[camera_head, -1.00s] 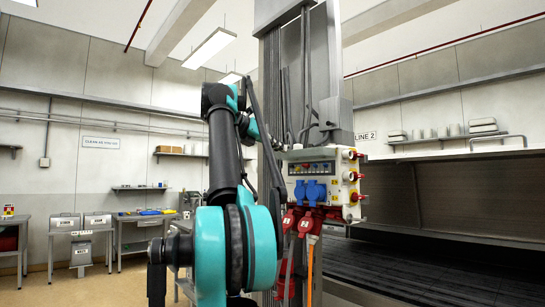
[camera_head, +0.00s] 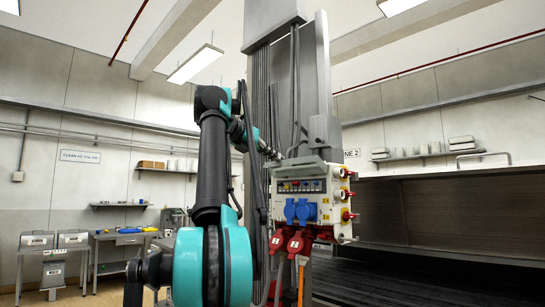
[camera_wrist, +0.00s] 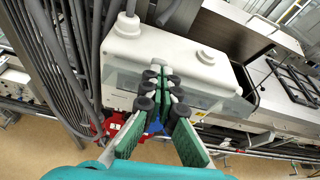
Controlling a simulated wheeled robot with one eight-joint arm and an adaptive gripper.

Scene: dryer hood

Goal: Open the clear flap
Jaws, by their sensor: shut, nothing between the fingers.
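The white power box (camera_head: 338,207) hangs on the grey column, with blue sockets on its front; its top shows in the wrist view (camera_wrist: 140,47). The clear flap (camera_head: 302,163) looks tilted outward above the breaker row (camera_head: 300,186). In the wrist view a see-through pane (camera_wrist: 216,100) stretches along the front edge of the box. My gripper (camera_wrist: 163,78) is shut and empty, with its fingertips over this pane and near the box top. I cannot tell whether they touch the flap. In the head view my gripper (camera_head: 270,152) is small beside the box's upper left.
Thick grey cables (camera_head: 262,120) run down the column just left of the box. Red plugs (camera_head: 290,243) hang below the blue sockets, and red-and-white connectors (camera_head: 347,193) stick out on the right. The space in front of the box looks free.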

